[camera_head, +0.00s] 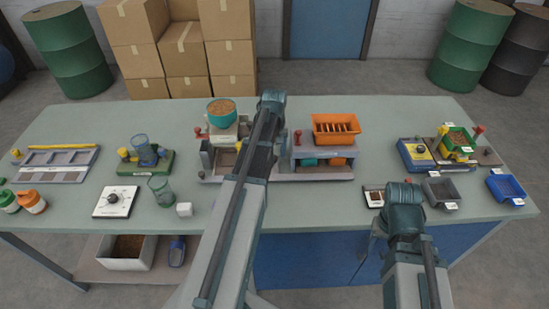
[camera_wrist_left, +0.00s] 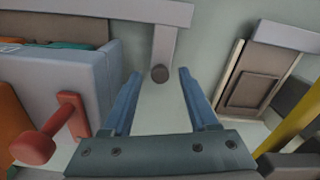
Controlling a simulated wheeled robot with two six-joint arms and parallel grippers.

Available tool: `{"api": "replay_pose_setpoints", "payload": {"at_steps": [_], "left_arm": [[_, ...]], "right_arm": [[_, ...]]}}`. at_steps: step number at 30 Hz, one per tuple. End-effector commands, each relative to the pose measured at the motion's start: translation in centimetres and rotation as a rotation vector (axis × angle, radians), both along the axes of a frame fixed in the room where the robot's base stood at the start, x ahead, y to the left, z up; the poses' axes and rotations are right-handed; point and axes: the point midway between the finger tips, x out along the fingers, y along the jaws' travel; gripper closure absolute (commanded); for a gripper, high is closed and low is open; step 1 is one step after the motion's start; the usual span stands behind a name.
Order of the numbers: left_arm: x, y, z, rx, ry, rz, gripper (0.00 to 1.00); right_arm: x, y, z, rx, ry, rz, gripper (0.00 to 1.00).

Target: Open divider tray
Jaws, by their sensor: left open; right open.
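An orange tray (camera_head: 336,128) with dividers and brown grain in it sits on top of a grey stand (camera_head: 322,172) right of the middle of the table. A red knob (camera_head: 297,137) is at the stand's left side. In the left wrist view a red lever (camera_wrist_left: 60,125) juts from a grey-blue block, with a bit of orange at the left edge.
A teal bowl of grain (camera_head: 221,110) stands on a machine left of my left arm. A grey compartment tray (camera_head: 55,160) lies at the left. Free tabletop lies along the back.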

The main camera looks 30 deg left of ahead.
Motion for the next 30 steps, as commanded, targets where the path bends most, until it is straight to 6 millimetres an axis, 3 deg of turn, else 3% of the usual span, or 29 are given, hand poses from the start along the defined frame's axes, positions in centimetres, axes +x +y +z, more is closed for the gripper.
{"api": "replay_pose_setpoints", "payload": {"at_steps": [7, 17, 30], "left_arm": [[0.00, 0.00, -0.02, 0.000, 0.000, 0.000, 0.41], [0.01, 0.01, -0.03, 0.000, 0.000, 0.000, 0.98], [0.00, 0.00, -0.03, 0.000, 0.000, 0.000, 1.00]], "right_arm": [[0.00, 0.00, -0.02, 0.000, 0.000, 0.000, 0.41], [0.00, 0.00, -0.03, 0.000, 0.000, 0.000, 0.41], [0.00, 0.00, -0.03, 0.000, 0.000, 0.000, 0.41]]}}
